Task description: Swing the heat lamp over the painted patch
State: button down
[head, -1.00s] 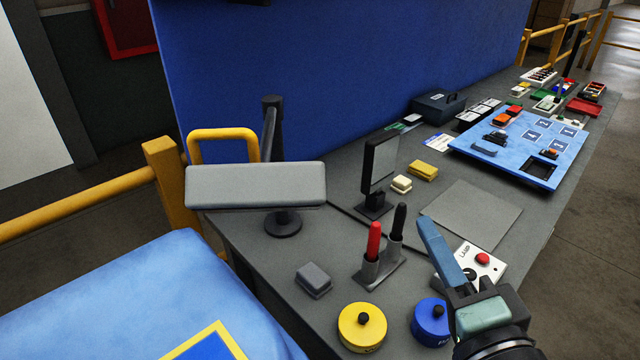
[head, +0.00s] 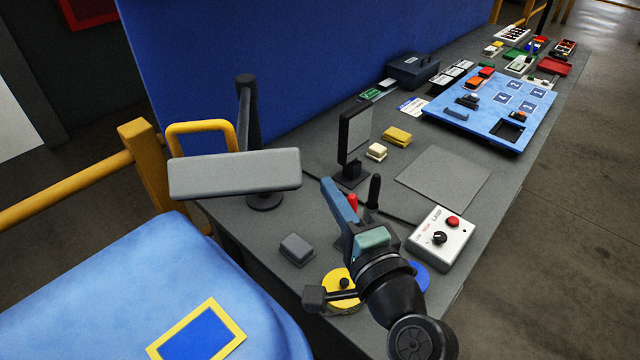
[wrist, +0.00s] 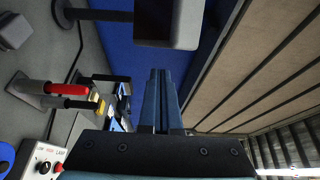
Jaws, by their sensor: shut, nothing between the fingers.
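The heat lamp (head: 235,173) is a wide grey head on a dark jointed arm and stand (head: 248,115) at the bench's left end, with a yellow loop handle (head: 202,126) behind it. The painted patch (head: 196,334) is a blue rectangle with a yellow border on the light blue panel (head: 130,280), lower left. The lamp head is behind the patch in the head view, apart from it. My gripper (head: 327,183) is shut and empty, above the bench just right of the lamp head. In the wrist view the lamp head (wrist: 183,22) shows beyond the shut fingertips (wrist: 158,73).
A white LAMP control box (head: 443,238) with a red button and black knob sits on the bench, right of my arm. A grey block (head: 296,249), yellow weight (head: 335,285) and upright dark screen (head: 353,135) stand nearby. A yellow rail (head: 70,190) runs at left.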

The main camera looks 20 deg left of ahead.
jog(key=shift+s+a, duration=0.55)
jog(key=shift+a, duration=0.25)
jog(key=s+a+p, duration=0.1)
jog(key=s+a, duration=0.2)
jog(key=shift+s+a+p, duration=0.3)
jog(key=shift+w, duration=0.1)
